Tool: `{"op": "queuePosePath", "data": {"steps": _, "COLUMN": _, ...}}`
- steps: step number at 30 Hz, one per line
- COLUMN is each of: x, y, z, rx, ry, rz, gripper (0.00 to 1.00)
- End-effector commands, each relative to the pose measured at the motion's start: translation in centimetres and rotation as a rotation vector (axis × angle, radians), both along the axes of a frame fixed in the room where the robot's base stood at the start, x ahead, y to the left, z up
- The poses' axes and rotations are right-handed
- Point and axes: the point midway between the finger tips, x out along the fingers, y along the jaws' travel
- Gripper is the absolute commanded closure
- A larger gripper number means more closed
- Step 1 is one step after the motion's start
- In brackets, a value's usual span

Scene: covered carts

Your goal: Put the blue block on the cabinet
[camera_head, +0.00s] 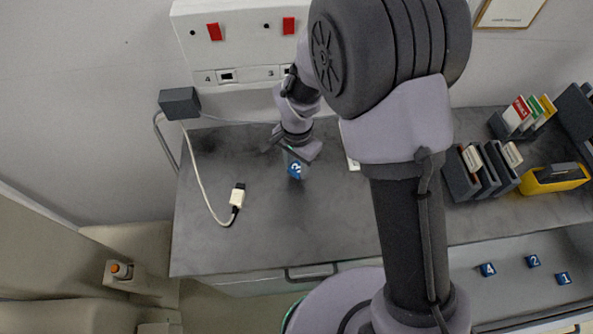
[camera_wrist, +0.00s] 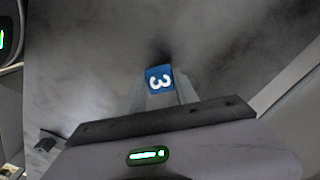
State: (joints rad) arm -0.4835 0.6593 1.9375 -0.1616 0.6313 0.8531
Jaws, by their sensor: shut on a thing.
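The blue block (camera_head: 295,171) with a white number is between the fingers of my gripper (camera_head: 293,160). In the wrist view the block (camera_wrist: 159,78) shows a white 3 between the two fingertips. My gripper is shut on it, pointing down over the dark grey top of the cabinet (camera_head: 255,225). A dark shadow lies close by the block on the top; I cannot tell whether the block touches the surface. My arm hides part of the cabinet top.
A white cable with a plug (camera_head: 238,195) lies left of the block. A white wall panel (camera_head: 240,50) stands behind. File holders (camera_head: 462,178) and a yellow bin (camera_head: 555,180) are at right. More numbered blue blocks (camera_head: 488,269) lie at lower right. The front-left top is clear.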

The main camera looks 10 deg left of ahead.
Motion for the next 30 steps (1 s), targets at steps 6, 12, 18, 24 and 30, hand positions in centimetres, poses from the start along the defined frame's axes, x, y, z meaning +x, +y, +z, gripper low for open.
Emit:
{"op": "queuePosePath", "data": {"steps": 6, "x": 0.0, "y": 0.0, "z": -3.6, "rx": 0.0, "ry": 0.001, "rz": 0.0, "gripper": 1.0}}
{"op": "queuePosePath", "data": {"steps": 12, "x": 0.1, "y": 0.0, "z": -3.4, "rx": 0.0, "ry": 0.0, "rz": 0.0, "gripper": 1.0}}
{"op": "queuePosePath", "data": {"steps": 18, "x": 0.0, "y": 0.0, "z": -3.7, "rx": 0.0, "ry": 0.0, "rz": 0.0, "gripper": 0.53}}
{"op": "queuePosePath", "data": {"steps": 24, "x": 0.0, "y": 0.0, "z": -3.7, "rx": 0.0, "ry": 0.0, "rz": 0.0, "gripper": 0.43}}
{"op": "queuePosePath", "data": {"steps": 30, "x": 0.0, "y": 0.0, "z": -3.0, "rx": 0.0, "ry": 0.0, "rz": 0.0, "gripper": 0.43}}
